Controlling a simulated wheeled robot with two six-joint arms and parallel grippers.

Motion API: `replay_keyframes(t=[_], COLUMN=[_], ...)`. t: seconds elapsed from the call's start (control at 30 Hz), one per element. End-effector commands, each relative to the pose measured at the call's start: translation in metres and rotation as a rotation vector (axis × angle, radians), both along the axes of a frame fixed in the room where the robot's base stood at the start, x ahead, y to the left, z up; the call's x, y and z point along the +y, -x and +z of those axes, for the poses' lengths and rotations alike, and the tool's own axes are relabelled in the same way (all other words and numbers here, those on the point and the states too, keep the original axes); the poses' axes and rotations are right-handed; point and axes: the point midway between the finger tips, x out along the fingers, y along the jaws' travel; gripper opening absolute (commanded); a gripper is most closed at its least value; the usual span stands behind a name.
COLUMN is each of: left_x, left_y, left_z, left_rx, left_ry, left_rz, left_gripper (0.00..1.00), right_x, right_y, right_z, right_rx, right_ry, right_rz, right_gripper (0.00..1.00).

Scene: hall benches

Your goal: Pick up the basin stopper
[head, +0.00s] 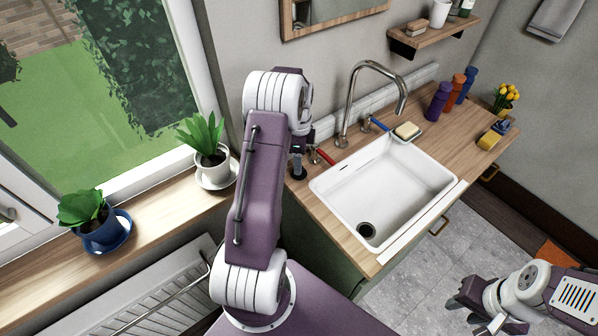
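A small dark round piece, which looks like the basin stopper (299,174), is on the wooden counter left of the white sink (333,196). My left gripper (298,163) points down right over it. The gripper is small and partly hidden by its own arm, so I cannot tell whether its fingers are closed on the piece. The sink's drain (366,230) shows as a dark round hole with a rim. My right gripper (468,313) is open and empty, over the floor at the lower right.
A tall chrome faucet (349,98) stands behind the sink, with a red-handled tap (325,157) close to my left gripper and a blue-handled one (378,124). A soap dish (407,132), several bottles (438,102) and a sponge (489,140) are further right. Potted plants (207,150) line the windowsill.

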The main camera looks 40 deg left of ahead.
Motion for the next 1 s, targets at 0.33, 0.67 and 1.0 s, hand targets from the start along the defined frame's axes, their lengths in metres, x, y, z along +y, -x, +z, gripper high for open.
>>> replay_keyframes(t=[0.33,0.67,1.0], left_x=[-0.001,0.0,0.0], left_y=[0.003,0.002,0.002], left_z=[-0.039,-0.055,-0.055], left_rx=[0.004,-0.001,-0.001], left_ry=[0.002,0.0,0.0], left_rz=[0.0,0.0,-0.001], left_gripper=[0.66,0.66,0.09], right_x=[0.0,0.0,0.0], right_y=[0.0,0.0,0.0], right_z=[0.007,0.007,0.007], right_rx=[0.0,0.0,0.0], right_ry=[0.0,0.0,0.0], right_rz=[0.0,0.0,0.0], right_gripper=[0.36,0.36,0.36])
